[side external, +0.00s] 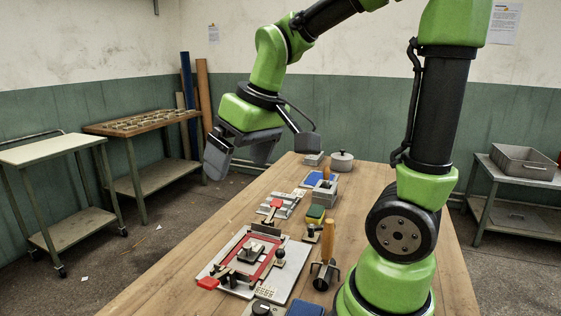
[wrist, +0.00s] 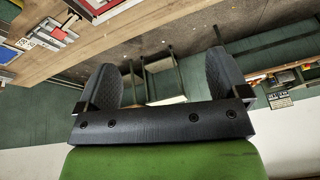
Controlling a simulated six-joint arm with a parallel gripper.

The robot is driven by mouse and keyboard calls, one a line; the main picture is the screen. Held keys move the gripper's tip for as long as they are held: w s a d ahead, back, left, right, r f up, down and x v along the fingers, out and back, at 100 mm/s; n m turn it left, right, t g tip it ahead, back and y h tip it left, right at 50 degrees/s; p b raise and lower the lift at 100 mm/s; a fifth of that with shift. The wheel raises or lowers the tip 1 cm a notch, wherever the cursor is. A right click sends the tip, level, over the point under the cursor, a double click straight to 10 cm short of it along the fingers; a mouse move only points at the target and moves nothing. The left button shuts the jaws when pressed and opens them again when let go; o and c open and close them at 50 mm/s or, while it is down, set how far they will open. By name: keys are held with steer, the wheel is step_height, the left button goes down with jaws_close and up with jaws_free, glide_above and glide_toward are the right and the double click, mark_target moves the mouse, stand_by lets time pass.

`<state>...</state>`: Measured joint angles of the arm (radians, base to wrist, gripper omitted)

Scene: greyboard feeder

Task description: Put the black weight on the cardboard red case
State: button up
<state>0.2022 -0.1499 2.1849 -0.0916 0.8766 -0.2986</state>
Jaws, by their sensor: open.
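In the side external view, the red case (side external: 235,275) looks like a flat red frame on a pale board, with a grey block (side external: 257,251) in its middle. A small dark knobbed piece (side external: 279,256) stands at its right edge. I cannot tell which of these is the black weight. My gripper (side external: 241,158) is open and empty, high above the table's left side and far from these pieces. In the wrist view, my gripper (wrist: 164,82) shows two spread fingers with nothing between them.
The wooden table (side external: 170,286) also carries a second small fixture (side external: 283,203), a wooden-handled roller (side external: 326,262), blue and grey bins (side external: 322,190) and a lidded pot (side external: 342,161). Trolleys (side external: 50,150) stand to the left. The air around my gripper is clear.

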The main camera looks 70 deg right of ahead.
steer(key=s+a+r+m+t+y, duration=0.1)
steer(key=s+a+r+t, duration=0.1)
steer(key=s+a, duration=0.4)
steer(key=s+t, duration=0.1)
steer(key=s, duration=0.2)
steer(key=shift+r+y, duration=0.3)
steer(key=shift+y, duration=0.1)
stand_by(0.5)
